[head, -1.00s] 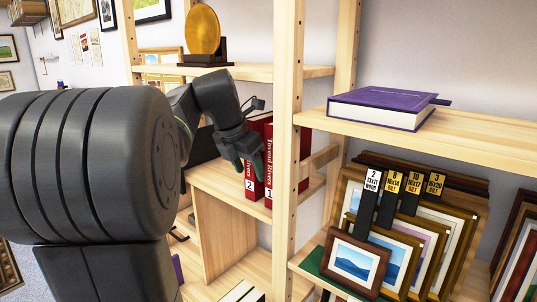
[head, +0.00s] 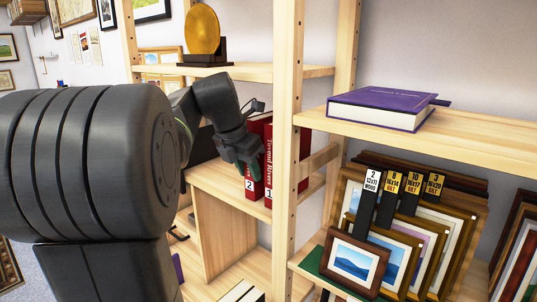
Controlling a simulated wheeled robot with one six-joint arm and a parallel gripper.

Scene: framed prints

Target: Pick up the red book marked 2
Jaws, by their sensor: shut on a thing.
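The red book marked 2 (head: 250,187) stands upright on the middle wooden shelf, its spine facing out and its upper part mostly covered by my gripper. My gripper (head: 248,165) is at the book's spine, shut on it. A second red book, marked 1 (head: 268,170), stands upright right beside it on the right, partly hidden by the wooden post.
A wooden post (head: 286,120) rises just right of the red books. A gold disc (head: 203,30) on a dark stand is on the shelf above. A purple book (head: 382,107) lies on the right shelf, above framed prints (head: 352,262).

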